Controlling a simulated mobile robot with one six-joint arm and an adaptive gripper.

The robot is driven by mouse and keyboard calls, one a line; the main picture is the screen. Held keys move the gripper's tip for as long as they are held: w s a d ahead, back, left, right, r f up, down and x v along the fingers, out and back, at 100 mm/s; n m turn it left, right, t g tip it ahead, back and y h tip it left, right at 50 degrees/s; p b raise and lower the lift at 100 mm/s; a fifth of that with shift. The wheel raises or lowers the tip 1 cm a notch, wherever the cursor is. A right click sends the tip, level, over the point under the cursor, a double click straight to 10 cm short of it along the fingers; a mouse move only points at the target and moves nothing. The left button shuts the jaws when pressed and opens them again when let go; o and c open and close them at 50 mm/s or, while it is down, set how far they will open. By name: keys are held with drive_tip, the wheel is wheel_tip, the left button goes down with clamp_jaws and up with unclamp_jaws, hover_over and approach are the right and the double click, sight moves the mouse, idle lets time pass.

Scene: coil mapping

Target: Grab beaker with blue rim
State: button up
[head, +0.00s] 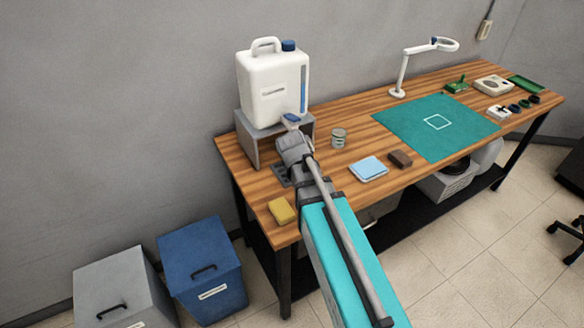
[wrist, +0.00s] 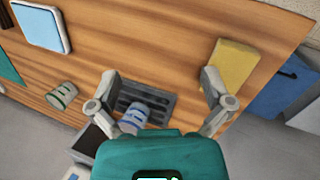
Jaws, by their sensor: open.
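The beaker with blue rim (wrist: 152,108) shows in the wrist view at the near edge of a dark slotted grate (wrist: 148,94), partly hidden by the teal body of my gripper. My gripper (wrist: 160,80) is open, its two grey fingers spread on either side of the grate. The beaker lies between them, closer to the left finger; I cannot tell whether they touch. In the head view my arm hides this beaker. A second beaker, with green markings (wrist: 61,95), stands left of my left finger; it also shows in the head view (head: 338,137).
A white canister with blue cap (head: 270,85) stands on a grey stand (head: 252,143) close to my arm. A yellow sponge (head: 282,211), a light blue pad (head: 368,169) and a brown block (head: 400,159) lie nearby. Bins (head: 201,265) stand left of the table.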

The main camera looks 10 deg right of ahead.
drive_tip(key=w+f+n+h+b, duration=0.1)
drive_tip(key=w+n+b, duration=0.1)
drive_tip(key=w, duration=0.1)
drive_tip(key=w+a+f+n+h+b, duration=0.1)
drive_tip(key=w+n+h+b, duration=0.1)
drive_tip(key=w+n, duration=0.1)
drive_tip(key=w+f+n+t+h+b, duration=0.1)
drive_tip(key=w+n+b, duration=0.1)
drive_tip(key=w, duration=0.2)
drive_tip(key=shift+w+a+f+h, duration=0.3)
drive_tip(key=shift+w+a+f, duration=0.05)
drive_tip(key=shift+w, duration=0.05)
drive_tip(key=w+a+n+h+b, duration=0.1)
drive_tip(key=w+n, duration=0.1)
drive_tip(key=w, duration=0.1)
drive_tip(key=w+a+n+t+h+b, duration=0.1)
drive_tip(key=w+a+n+b, duration=0.1)
drive_tip(key=n, duration=0.1)
drive_tip(key=w+a+n+t+h+b, duration=0.1)
drive_tip(key=w+a+n+h+b, duration=0.1)
drive_tip(key=w, duration=0.1)
drive_tip(key=shift+w+r, duration=0.2)
drive_tip(key=shift+w, duration=0.15)
drive_tip(key=shift+w+a+r+n+t+h+b, duration=0.3)
drive_tip(key=shift+w+a+n+h+b, duration=0.15)
drive_tip(key=shift+n, duration=0.35)
drive_tip(key=shift+b+x, duration=0.4)
drive_tip(key=shift+x, duration=0.75)
drive_tip(key=shift+b+x, duration=1.05)
drive_tip(key=shift+x, duration=1.6)
